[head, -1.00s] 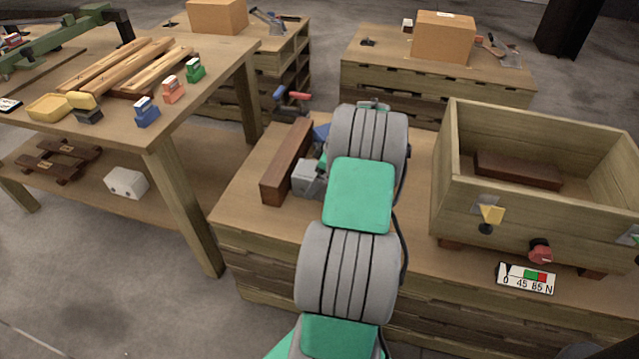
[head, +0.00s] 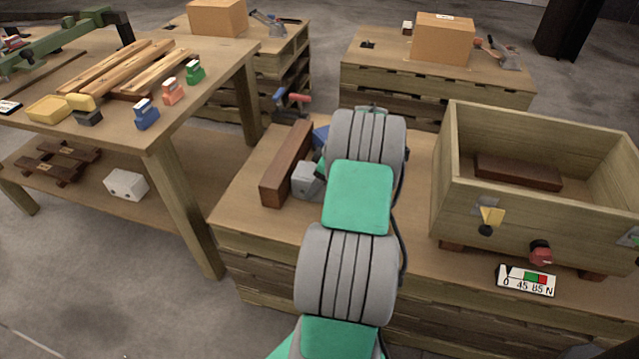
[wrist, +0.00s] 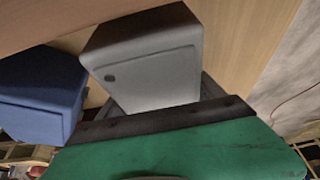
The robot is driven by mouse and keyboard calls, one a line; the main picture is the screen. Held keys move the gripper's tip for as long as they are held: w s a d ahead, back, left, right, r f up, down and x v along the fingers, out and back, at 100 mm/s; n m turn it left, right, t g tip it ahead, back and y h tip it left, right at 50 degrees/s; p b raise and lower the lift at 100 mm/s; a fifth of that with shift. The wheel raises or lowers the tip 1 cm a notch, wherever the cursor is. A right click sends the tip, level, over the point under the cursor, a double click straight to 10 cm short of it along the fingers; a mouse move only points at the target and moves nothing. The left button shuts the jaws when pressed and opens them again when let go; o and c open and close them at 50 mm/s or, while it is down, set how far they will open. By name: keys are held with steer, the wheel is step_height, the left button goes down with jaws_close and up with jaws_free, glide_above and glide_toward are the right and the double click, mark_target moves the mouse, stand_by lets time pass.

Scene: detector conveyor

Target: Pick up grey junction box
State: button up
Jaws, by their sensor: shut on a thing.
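The grey junction box (head: 306,180) is on the wooden pallet table, between a long brown block and my arm, in the head view. Its right side is hidden by my arm there. In the wrist view the box (wrist: 155,75) fills the middle, its pale face with a small dark round spot towards me. My gripper (wrist: 165,118), a green body with a dark jaw edge, is right up against the box and shut on it. My fingertips are mostly hidden behind the box and my arm. I cannot tell whether the box is clear of the table.
The brown block (head: 287,163) stands close to the box's left. A blue object (wrist: 42,92) is beside the box, also partly visible in the head view (head: 321,134). A large wooden crate (head: 445,175) stands on the right. Free tabletop lies in front of the box.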

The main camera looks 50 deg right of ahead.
steer(key=c, duration=0.7)
steer(key=shift+d+r, duration=0.1)
steer(key=shift+r, duration=0.15)
steer(key=shift+c, duration=0.4)
